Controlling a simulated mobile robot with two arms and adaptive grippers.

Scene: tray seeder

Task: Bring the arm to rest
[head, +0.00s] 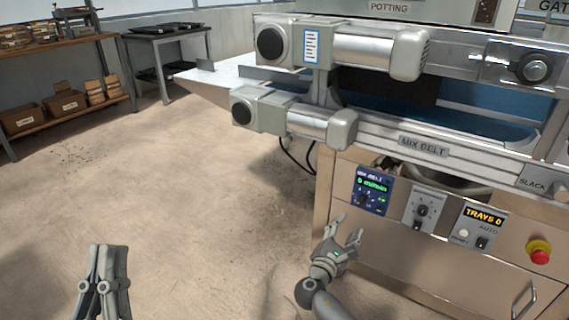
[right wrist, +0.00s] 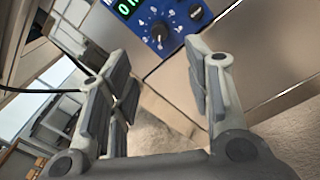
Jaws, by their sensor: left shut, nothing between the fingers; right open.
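My right gripper (head: 347,229) is open and empty in the head view, low in front of the machine's cabinet. It is just below the blue mix belt control box (head: 371,191). In the right wrist view my right gripper's fingers (right wrist: 165,95) stand wide apart with nothing between them. The blue box with its dial (right wrist: 158,32) shows beyond the fingertips there, and I see no contact. My left gripper (head: 109,250) is at the lower left of the head view, pointing up over the floor. It is shut and empty.
The machine with its mix belt (head: 424,146) fills the right side. A switch panel (head: 424,208), a tray counter (head: 478,226) and a red stop button (head: 540,255) sit on its front. Shelves with boxes (head: 66,105) stand at the far left. The floor between is clear.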

